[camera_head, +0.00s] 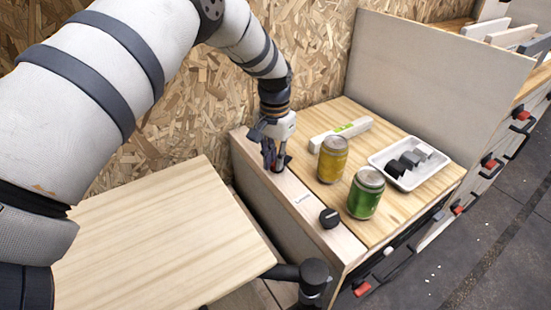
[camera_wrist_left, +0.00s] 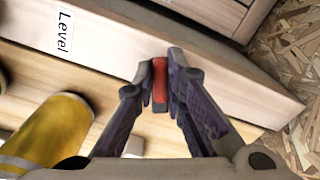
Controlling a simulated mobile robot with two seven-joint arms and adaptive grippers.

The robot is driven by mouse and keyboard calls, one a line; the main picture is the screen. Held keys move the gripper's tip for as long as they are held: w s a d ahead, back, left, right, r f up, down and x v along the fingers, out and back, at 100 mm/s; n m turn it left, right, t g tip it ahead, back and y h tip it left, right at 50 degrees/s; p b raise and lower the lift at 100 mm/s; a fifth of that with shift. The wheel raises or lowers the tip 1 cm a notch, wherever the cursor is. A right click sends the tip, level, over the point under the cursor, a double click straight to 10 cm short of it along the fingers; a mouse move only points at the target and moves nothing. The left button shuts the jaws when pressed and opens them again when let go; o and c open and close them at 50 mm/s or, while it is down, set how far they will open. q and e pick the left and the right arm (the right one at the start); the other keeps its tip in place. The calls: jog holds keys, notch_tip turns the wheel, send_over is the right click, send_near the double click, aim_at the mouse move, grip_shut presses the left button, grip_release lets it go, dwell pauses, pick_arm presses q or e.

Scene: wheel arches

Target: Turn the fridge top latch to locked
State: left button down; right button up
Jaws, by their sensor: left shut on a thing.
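The fridge top latch shows as a small red handle (camera_wrist_left: 160,86) between my fingertips in the wrist view. It lies across the pale wooden strip (camera_wrist_left: 215,75) along the edge of the counter. In the head view the fingers mostly hide it. My left gripper (camera_head: 274,163) points down at the far end of the strip and is shut on the red latch; it also shows in the wrist view (camera_wrist_left: 161,80). The latch's base and any lock marking are hidden. My right gripper is not in view.
A yellow can (camera_head: 332,158), a green can (camera_head: 366,192) and a white tray (camera_head: 409,163) with dark and grey pieces stand on the counter. A black knob (camera_head: 329,217) sits at the strip's near end. A wooden tabletop (camera_head: 160,240) is at left; a chipboard wall (camera_head: 310,60) stands behind.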

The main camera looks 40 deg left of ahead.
aim_at(274, 162)
pick_arm(q)
jog(key=shift+a+m, duration=0.2)
jog(key=shift+m, duration=2)
jog(key=c, duration=1.6)
grip_release()
jog(key=shift+c, duration=0.2)
notch_tip(274, 162, up, 12)
